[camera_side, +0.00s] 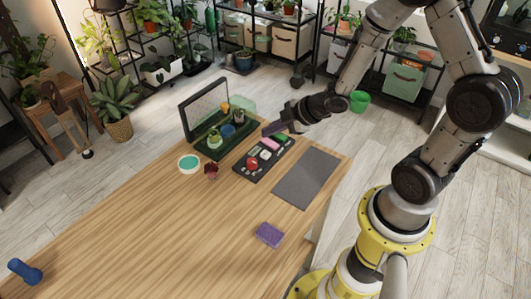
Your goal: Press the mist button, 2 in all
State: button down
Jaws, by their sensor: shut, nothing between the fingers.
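A dark control panel (246,172) lies on the wooden table near its far edge. It carries a red round button (252,163), a whitish button (265,154), a pink button (270,144) and a green button (282,138). No label is readable, so I cannot tell which one is the mist button. My gripper (269,129) reaches in from the right, shut and empty. Its fingertips show just beyond the pink and green buttons in the picture. I see no clear contact, and the height above the panel is hard to judge.
A dark green planter case (209,151) with small plants and a raised lid stands left of the panel. A teal-topped dish (189,163) and a dark red pot (211,171) sit nearby. A grey mat (306,178) and purple sponge (270,235) lie right and front.

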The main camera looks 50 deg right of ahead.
jog(key=shift+m, duration=0.3)
jog(key=m, duration=0.4)
notch_tip(320, 180, up, 4)
jog(key=m+h, duration=0.1)
jog(key=m, duration=1.4)
send_over(268, 155)
jog(key=shift+f, duration=0.15)
jog(key=shift+f, duration=4.35)
